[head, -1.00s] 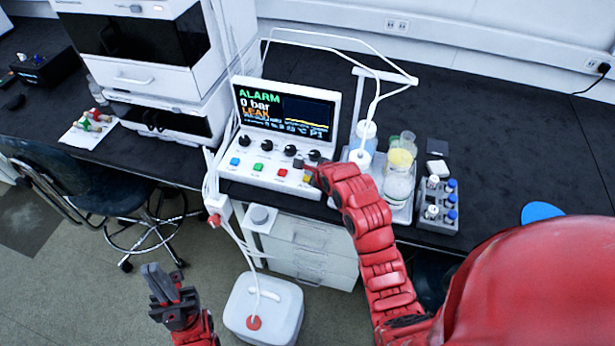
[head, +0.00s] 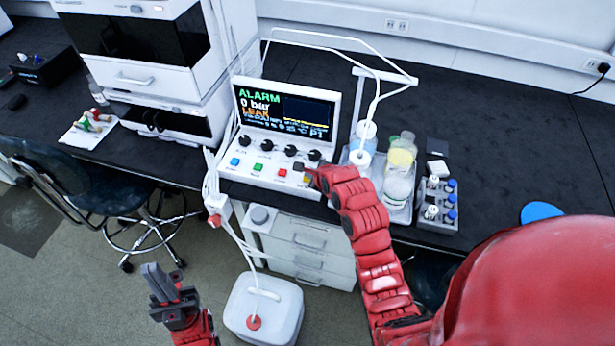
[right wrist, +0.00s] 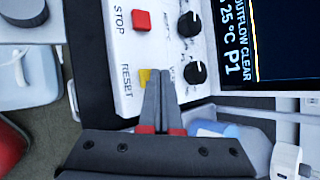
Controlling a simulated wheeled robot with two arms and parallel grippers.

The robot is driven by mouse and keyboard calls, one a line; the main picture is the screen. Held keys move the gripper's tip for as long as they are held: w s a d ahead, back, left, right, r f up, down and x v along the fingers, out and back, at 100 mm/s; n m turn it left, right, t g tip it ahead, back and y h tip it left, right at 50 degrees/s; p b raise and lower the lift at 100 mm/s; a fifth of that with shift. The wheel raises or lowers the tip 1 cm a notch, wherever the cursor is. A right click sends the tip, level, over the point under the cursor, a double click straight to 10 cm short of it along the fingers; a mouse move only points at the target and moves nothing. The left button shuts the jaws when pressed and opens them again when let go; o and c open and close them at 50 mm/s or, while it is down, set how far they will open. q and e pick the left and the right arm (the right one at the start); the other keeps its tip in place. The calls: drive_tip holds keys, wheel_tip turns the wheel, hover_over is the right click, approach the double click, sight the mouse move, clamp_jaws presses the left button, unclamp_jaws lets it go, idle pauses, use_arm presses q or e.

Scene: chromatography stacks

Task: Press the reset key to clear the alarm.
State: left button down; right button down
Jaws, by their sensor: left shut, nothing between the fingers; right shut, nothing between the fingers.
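The white control unit (head: 228,168) stands on the bench with its screen (head: 285,108) reading ALARM, 0 bar and LEAK. The yellow key (right wrist: 145,77) beside the RESET label shows in the right wrist view, partly hidden by my fingers. My right gripper (right wrist: 160,74) is shut and empty, its fingertips over the panel at the yellow key's edge. I cannot tell whether they touch it. In the head view the right gripper (head: 301,167) is at the panel's right end. My left gripper (head: 158,275) is shut and empty, low over the floor area.
A red STOP key (right wrist: 142,21) sits near the yellow key, with black knobs (right wrist: 188,24) beside it. Bottles in a tray (head: 402,210) and a grey vial rack (head: 437,215) stand right of the unit. A white canister (head: 270,305) is on the floor below.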

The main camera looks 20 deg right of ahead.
drive_tip(key=shift+f, duration=0.45)
drive_tip(key=shift+r, duration=0.1)
idle(0.4)
drive_tip(key=shift+r+p, duration=0.65)
drive_tip(key=shift+r, duration=0.25)
drive_tip(key=shift+r+p, duration=1.55)
drive_tip(key=shift+r, duration=0.95)
